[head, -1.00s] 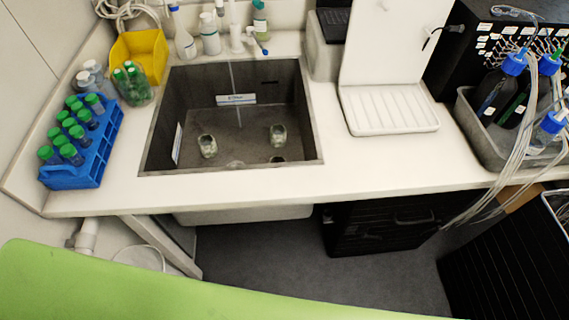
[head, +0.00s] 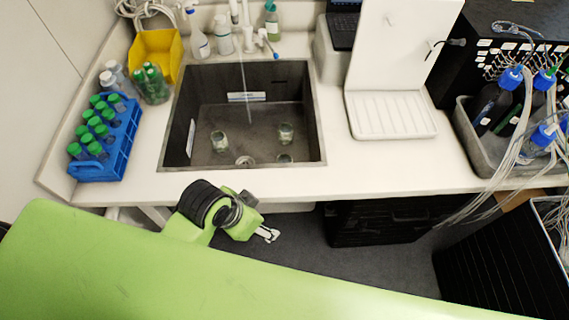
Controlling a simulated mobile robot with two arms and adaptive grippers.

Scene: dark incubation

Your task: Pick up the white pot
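I cannot make out a thing that is clearly a white pot in the head view. Several small glass jars with pale contents stand in the dark sink (head: 265,112), among them a left jar (head: 219,141) and a right jar (head: 286,133). My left gripper (head: 268,235) is below the counter's front edge, over the dark floor and apart from the jars. It is small and partly hidden by its wrist, so its opening cannot be told. My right gripper is not in view.
A blue rack (head: 120,160) of green-capped tubes and a yellow bin (head: 157,57) stand left of the sink. A white board with a ribbed tray (head: 391,114) stands to its right, then a grey tub (head: 487,142) with bottles and tubing. The front counter strip is clear.

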